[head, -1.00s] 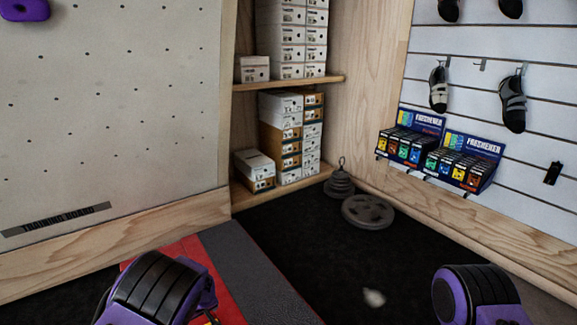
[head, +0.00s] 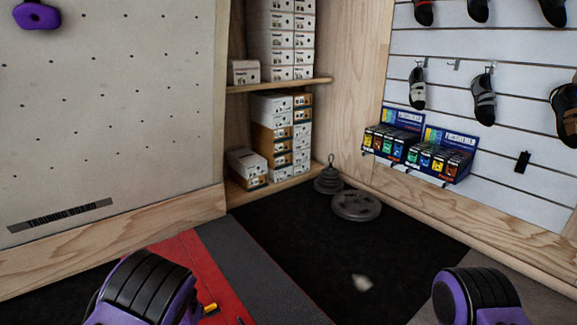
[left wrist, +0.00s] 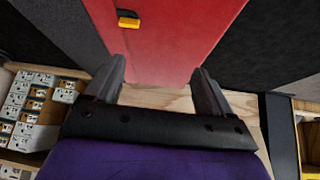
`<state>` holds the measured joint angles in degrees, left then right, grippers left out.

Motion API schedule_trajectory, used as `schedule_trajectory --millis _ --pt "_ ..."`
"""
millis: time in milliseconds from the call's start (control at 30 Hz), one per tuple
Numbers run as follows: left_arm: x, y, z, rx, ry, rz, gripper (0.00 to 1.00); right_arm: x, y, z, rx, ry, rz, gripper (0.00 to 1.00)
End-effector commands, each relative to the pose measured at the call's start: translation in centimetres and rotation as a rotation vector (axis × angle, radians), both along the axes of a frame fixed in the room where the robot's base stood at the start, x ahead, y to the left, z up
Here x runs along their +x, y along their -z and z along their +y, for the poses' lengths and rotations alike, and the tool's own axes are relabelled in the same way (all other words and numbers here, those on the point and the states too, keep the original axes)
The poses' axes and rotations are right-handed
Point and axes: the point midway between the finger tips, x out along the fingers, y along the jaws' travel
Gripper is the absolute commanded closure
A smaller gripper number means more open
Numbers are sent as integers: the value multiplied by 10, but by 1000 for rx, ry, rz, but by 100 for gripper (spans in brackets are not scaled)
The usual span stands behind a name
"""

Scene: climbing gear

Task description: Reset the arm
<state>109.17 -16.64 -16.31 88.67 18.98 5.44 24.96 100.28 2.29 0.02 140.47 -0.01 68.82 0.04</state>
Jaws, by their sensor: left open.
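My left gripper (left wrist: 160,85) shows in the left wrist view with its two dark fingers spread apart and nothing between them. Beyond the fingers lie a red mat surface (left wrist: 185,35) and a strip of pale wood. In the head view my left arm (head: 145,290) comes in at the bottom left and my right arm (head: 475,297) at the bottom right, both purple and black. Neither gripper's fingers show in the head view.
Shelves with stacked shoe boxes (head: 275,130) stand at the back. Weight plates (head: 356,205) lie on the black floor in the corner. Freshener displays (head: 420,150) and climbing shoes hang on the slatted wall at right. A yellow-tabbed piece (left wrist: 128,20) is on the red mat.

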Motion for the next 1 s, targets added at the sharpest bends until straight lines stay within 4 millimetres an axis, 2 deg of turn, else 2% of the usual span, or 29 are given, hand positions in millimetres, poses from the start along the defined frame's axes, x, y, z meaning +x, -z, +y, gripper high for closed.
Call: schedule_trajectory --millis 167,267,400,500,600,800,933,1000 --pt "-50 35 18 44 21 -30 17 -1 11 1 1 1 1 57" --pt "-96 61 27 70 30 -32 17 -2 21 1 3 1 3 57" --pt "-177 95 32 91 31 -10 17 -3 39 2 5 2 5 57" --pt "-229 108 30 91 23 18 17 -4 50 2 6 4 7 57" --pt "-272 116 25 80 12 52 17 -4 60 3 6 4 7 57" --pt "-340 128 11 35 -23 135 17 -5 78 3 9 4 8 57" --pt "-374 139 0 -2 -43 203 17 -5 89 4 9 4 9 57" --pt "-386 151 -4 -21 -63 230 17 -5 101 4 10 5 8 57"
